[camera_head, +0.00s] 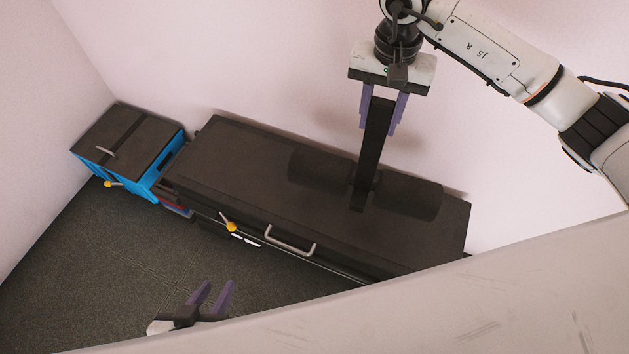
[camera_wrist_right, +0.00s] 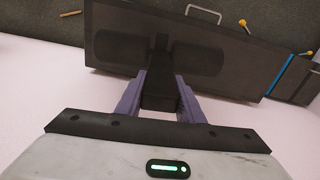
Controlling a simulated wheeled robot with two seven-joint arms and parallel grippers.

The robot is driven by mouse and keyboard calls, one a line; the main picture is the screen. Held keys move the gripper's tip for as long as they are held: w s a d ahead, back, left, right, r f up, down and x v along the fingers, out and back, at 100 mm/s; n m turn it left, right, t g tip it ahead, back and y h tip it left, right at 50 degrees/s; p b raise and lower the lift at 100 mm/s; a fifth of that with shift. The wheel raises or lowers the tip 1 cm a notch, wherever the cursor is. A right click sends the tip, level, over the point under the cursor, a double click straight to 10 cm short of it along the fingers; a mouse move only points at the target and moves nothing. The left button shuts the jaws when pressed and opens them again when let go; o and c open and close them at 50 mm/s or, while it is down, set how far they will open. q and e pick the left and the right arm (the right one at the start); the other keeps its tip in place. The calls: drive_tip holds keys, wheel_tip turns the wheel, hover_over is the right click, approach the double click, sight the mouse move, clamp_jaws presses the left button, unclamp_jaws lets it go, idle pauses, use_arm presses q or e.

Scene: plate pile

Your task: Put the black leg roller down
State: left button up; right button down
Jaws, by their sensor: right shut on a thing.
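The black leg roller (camera_head: 414,195) has a flat bar and a thick roll on each side of it. My right gripper (camera_head: 381,118) is shut on the upper end of the bar and holds the roller upright, with the rolls low over the dark bench top (camera_head: 240,150). I cannot tell whether the rolls touch the bench. In the right wrist view the roller (camera_wrist_right: 200,62) extends away from my right gripper (camera_wrist_right: 160,100). My left gripper (camera_head: 215,296) is low at the front left, its two fingers apart and empty.
A blue box with a dark lid (camera_head: 128,140) stands left of the bench. The bench front has a metal handle (camera_head: 290,243) and a yellow knob (camera_head: 230,226). A pale wall is close behind. The bench top's left part and the dark floor (camera_head: 90,250) are clear.

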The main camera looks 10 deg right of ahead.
sight(376, 150)
drive_tip(key=shift+d+r+m+p, duration=0.3)
drive_tip(key=shift+r+m+p, duration=0.1)
drive_tip(key=shift+r, duration=0.05)
drive_tip(key=shift+d+f, duration=0.15)
drive_tip(key=shift+f, duration=0.35)
drive_tip(key=shift+w+f, duration=0.1)
drive_tip(key=shift+f, duration=4.65)
drive_tip(key=c, duration=1.2)
unclamp_jaws()
drive_tip(key=shift+s+f, duration=0.2)
drive_tip(key=shift+s, duration=0.05)
